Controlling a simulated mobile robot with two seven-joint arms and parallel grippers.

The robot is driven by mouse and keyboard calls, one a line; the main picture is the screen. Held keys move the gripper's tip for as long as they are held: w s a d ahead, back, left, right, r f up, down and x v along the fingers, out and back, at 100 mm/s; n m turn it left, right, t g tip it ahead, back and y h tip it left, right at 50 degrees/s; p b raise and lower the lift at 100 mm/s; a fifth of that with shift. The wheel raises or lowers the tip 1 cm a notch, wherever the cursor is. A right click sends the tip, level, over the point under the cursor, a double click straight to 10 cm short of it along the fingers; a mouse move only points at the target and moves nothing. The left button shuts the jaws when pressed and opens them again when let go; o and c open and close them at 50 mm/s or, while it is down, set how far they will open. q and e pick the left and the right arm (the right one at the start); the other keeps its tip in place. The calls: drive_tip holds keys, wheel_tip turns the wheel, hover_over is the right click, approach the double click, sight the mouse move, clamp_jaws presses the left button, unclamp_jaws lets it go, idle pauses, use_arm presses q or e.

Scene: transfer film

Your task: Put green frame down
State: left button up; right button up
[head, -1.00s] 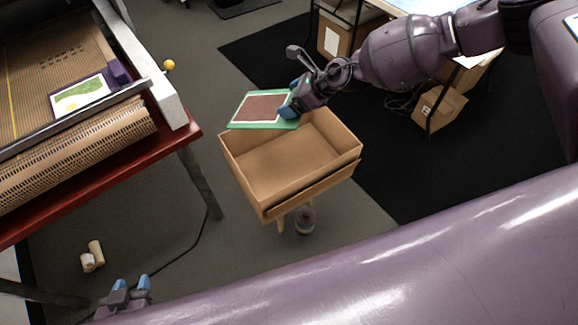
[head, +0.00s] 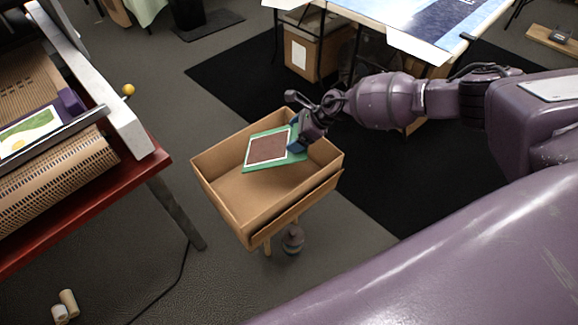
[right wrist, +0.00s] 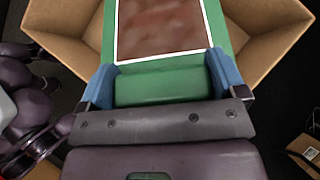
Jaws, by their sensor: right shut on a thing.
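The green frame (head: 258,164) has a reddish-brown panel with a white border. My right gripper (head: 297,146) is shut on its right edge and holds it tilted over the open cardboard box (head: 225,212). The frame overlaps the inside of the box in the head view; whether it touches the bottom I cannot tell. In the right wrist view, the blue fingertips grip the green edge of the frame (right wrist: 160,85) from both sides, with box walls around it. My left gripper is not in view.
The box sits on a small stand. At left is a red-edged table (head: 125,185) with a machine and a yellow knob (head: 128,90). Behind is a table with a blue sheet (head: 420,20). Two pale rolls (head: 66,305) lie on the floor at lower left.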

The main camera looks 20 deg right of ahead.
wheel_tip(320, 180, down, 14)
drive_tip(key=b, duration=0.4)
drive_tip(key=shift+f+b, duration=0.2)
drive_tip(key=shift+b, duration=0.2)
drive_tip(key=o, duration=0.5)
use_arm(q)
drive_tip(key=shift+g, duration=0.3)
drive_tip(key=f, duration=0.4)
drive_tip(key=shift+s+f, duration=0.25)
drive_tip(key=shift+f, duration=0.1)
use_arm(e)
drive_tip(key=shift+o, duration=0.9)
